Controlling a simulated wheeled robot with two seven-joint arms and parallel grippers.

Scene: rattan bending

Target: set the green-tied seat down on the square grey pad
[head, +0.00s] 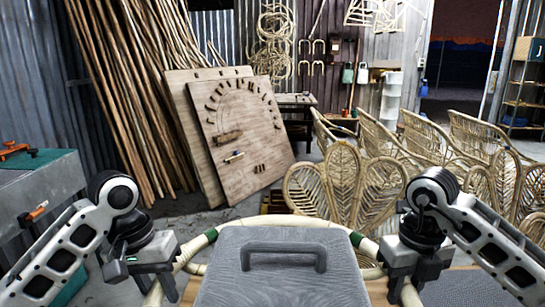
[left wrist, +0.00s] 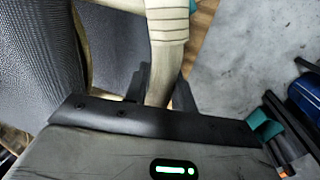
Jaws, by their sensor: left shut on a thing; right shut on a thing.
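The green-tied seat shows as a pale rattan hoop (head: 290,221) with green bands at its far left and far right. My left gripper (head: 160,272) is shut on the left side of the hoop. In the left wrist view, the rattan (left wrist: 158,70), wrapped with pale binding, passes between the fingers of my left gripper (left wrist: 160,92). My right gripper (head: 402,278) is shut on the right side of the hoop. The middle of the seat is hidden in the head view.
Several rattan chairs (head: 365,185) stand ahead and to the right. A wooden peg board (head: 240,135) leans against long poles (head: 125,90). A grey workbench (head: 40,195) with tools stands at the left. Bare concrete floor (left wrist: 245,55) shows beside my left gripper.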

